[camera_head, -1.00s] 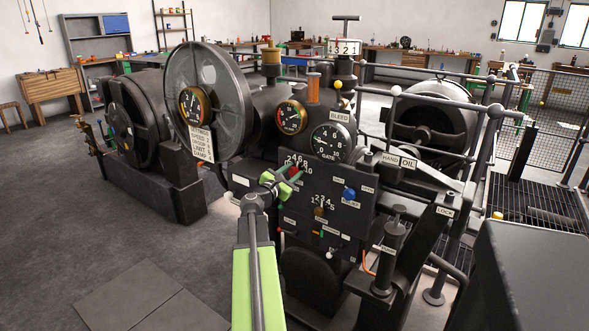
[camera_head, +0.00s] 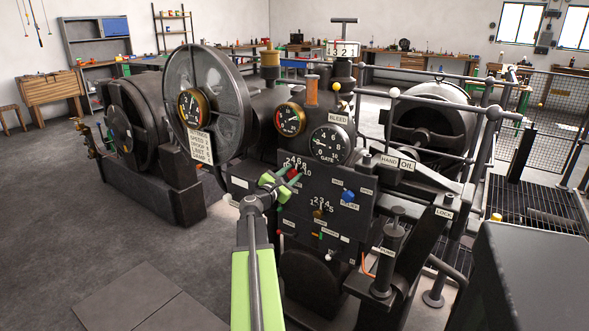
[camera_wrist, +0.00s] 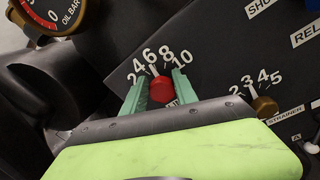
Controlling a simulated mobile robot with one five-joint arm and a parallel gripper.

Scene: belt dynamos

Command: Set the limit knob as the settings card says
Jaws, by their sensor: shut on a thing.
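The red limit knob (camera_wrist: 161,88) sits on the dark panel below a 2-to-10 scale in the wrist view. Its white pointer seems to aim near the 6. The label under it is mostly hidden. My gripper (camera_wrist: 161,86) has its green fingers on both sides of the knob, shut on it. In the head view my gripper (camera_head: 285,180) covers part of the red knob (camera_head: 292,174). The settings card (camera_head: 200,147) hangs below the brass gauge on the large wheel; it has several lines, including a limit line, too small to read surely.
A brass knob (camera_wrist: 264,104) with a 1-to-5 scale is to the right of the red knob. A blue knob (camera_head: 348,194) is on the same panel. Gauges (camera_head: 329,145) stand above the panel. Open floor (camera_head: 100,240) lies to the left.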

